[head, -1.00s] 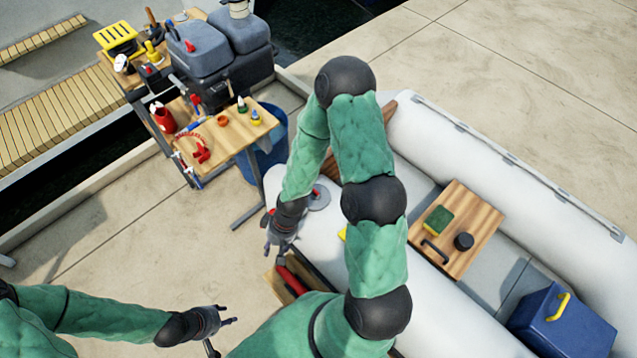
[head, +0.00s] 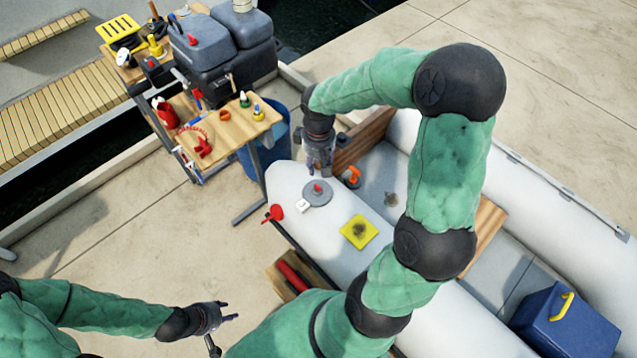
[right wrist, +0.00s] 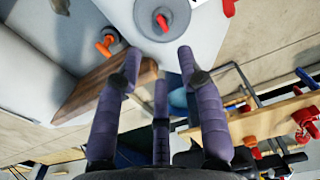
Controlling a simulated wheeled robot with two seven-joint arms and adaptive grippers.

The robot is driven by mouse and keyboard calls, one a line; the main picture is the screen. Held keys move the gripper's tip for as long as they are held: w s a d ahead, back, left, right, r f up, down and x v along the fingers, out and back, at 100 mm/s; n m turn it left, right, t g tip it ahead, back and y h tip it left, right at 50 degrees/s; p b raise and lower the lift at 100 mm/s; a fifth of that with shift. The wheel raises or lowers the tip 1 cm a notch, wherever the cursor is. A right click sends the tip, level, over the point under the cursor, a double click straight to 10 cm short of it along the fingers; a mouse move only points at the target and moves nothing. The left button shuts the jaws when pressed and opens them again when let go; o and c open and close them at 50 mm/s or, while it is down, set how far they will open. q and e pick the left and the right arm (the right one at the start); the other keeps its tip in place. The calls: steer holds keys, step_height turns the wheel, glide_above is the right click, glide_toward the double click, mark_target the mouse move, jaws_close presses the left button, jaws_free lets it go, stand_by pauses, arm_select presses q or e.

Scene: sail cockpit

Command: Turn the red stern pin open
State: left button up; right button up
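A red pin (head: 317,187) stands in the middle of a round grey disc (head: 325,197) on the end of the boat's white tube. They also show in the right wrist view as the pin (right wrist: 162,22) and the disc (right wrist: 178,14). My right gripper (head: 322,172) hangs just above and behind the disc in the head view. In the right wrist view its fingers (right wrist: 160,65) are spread and empty, pointing toward the disc, apart from the pin. My left gripper (head: 230,311) is open and empty at the lower left.
An orange fitting (head: 351,176) sits beside the wooden transom (head: 365,140), close to my right gripper. A red paddle-shaped piece (head: 273,213), a small white piece (head: 302,205) and a yellow pad (head: 359,231) are nearby. A workbench (head: 235,128) stands behind left.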

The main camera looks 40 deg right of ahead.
mark_target(319, 188)
step_height(319, 188, down, 10)
steer(key=b, duration=0.4)
steer(key=shift+f, duration=0.15)
jaws_close()
